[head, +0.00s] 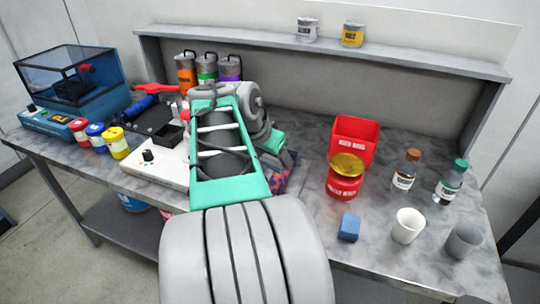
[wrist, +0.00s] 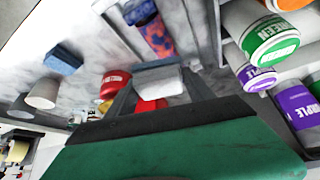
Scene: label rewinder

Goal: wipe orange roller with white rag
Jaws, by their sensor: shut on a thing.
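My gripper (wrist: 160,88) is shut on the white rag (wrist: 158,78), a folded white pad between the grey fingers in the wrist view. My arm hides the rag and most of the gripper in the head view. The orange roller (head: 185,77) appears as an upright cylinder with a grey top, orange body and black handle at the back of the bench, left of the green one. An orange piece, probably of this set, is cut off at the top right of the wrist view. The rag is apart from it.
Green (head: 207,69) and purple (head: 229,69) cylinders stand beside the orange one. A white machine (head: 150,165) is left of my arm. A red bin (head: 354,140), a red dispenser (head: 345,185), a blue block (head: 349,226), cups and bottles stand on the right.

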